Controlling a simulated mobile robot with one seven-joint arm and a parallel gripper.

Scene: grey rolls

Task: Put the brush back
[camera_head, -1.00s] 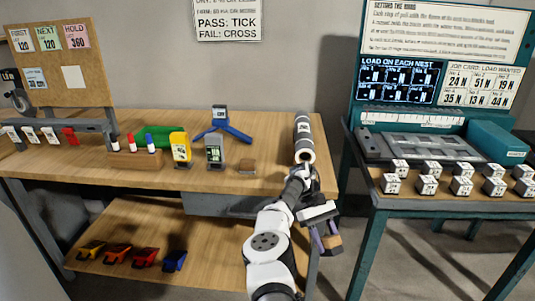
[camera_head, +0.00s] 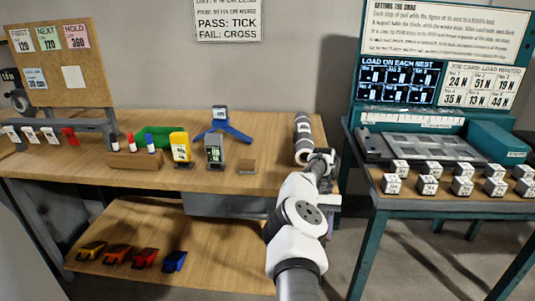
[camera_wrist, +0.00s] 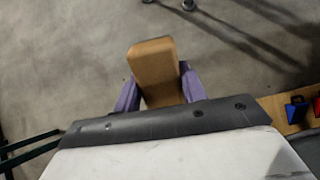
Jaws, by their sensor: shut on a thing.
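The brush shows in the wrist view as a tan-brown block (camera_wrist: 153,62), its bristles not visible. My gripper (camera_wrist: 160,80) has its two purple fingers closed on the block's sides, and the block stands above the grey floor in that view. In the head view my arm hides the brush and most of the gripper, by the right end of the wooden bench (camera_head: 262,124).
A teal station (camera_head: 380,205) with several labelled weights is at right.

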